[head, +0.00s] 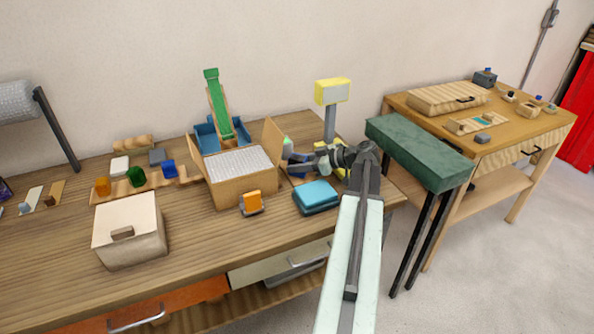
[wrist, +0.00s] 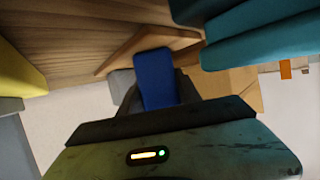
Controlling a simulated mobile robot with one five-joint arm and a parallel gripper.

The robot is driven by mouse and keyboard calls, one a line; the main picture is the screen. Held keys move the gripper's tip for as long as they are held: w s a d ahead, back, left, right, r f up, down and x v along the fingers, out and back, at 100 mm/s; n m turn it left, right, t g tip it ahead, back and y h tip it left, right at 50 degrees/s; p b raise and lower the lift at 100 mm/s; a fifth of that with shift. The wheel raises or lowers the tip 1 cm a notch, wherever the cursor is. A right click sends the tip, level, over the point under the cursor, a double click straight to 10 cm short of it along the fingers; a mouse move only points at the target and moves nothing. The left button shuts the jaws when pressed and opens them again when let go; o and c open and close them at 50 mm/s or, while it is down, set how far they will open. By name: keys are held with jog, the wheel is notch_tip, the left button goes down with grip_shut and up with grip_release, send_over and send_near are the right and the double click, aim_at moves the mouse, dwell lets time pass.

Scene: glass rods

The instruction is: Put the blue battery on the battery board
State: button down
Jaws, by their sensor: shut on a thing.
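My gripper (wrist: 153,88) is shut on a blue block (wrist: 155,76), which I take to be the blue battery. It shows between the two dark fingers in the wrist view. In the head view my gripper (head: 297,163) is over the right part of the bench, beside the open wooden box; the held block is hard to make out there. The wooden battery board (head: 112,196) lies at the left of the bench, well away from my gripper. An orange block (head: 103,187), a green block (head: 136,176) and another blue block (head: 168,168) stand along it.
An open wooden box (head: 231,196) with a pale ribbed filling stands between gripper and board. A lidded box (head: 129,231) is in front of the board. Teal folded stack (head: 316,197), orange item (head: 251,203) and yellow-topped post (head: 331,93) are near my arm. A green-topped stand (head: 420,150) is right.

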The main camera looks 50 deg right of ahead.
jog(key=c, duration=0.8)
grip_release()
jog(key=shift+c, duration=0.2)
jog(key=shift+r, duration=0.25)
jog(key=p+v, duration=0.4)
jog(key=v, duration=0.8)
jog(key=shift+p, duration=0.3)
